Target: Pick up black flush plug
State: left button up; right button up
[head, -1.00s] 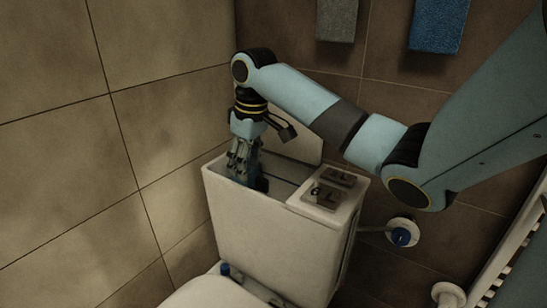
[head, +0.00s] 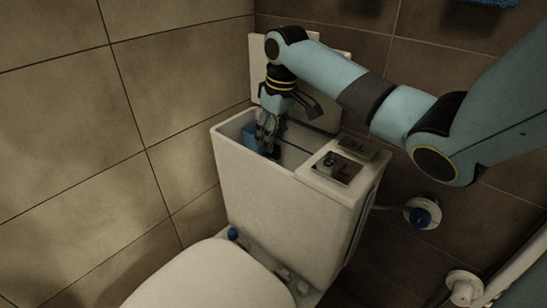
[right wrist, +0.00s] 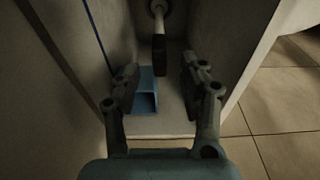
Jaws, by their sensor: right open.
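The open white toilet tank (head: 240,187) stands in the corner. My right gripper (head: 268,140) points down into its opening. In the right wrist view my right gripper (right wrist: 160,72) is open, its two fingers spread inside the tank. A dark upright block, which looks like the black flush plug (right wrist: 159,55), shows between and beyond the fingertips, under a pale rod. No contact with the fingers is clear. In the head view the gripper and tank wall hide most of the plug. My left gripper is not in view.
A blue open box (right wrist: 146,98) is inside the tank beside the left finger in the wrist view. The tank walls are close around the gripper. A flush button panel (head: 336,168) covers the tank's right part. A white lid-like panel (head: 325,112) leans behind.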

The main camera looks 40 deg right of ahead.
aim_at(273, 157)
notch_tip(273, 157, down, 4)
jog(key=shift+r+b, duration=0.1)
jog(key=shift+b, duration=0.4)
grip_shut()
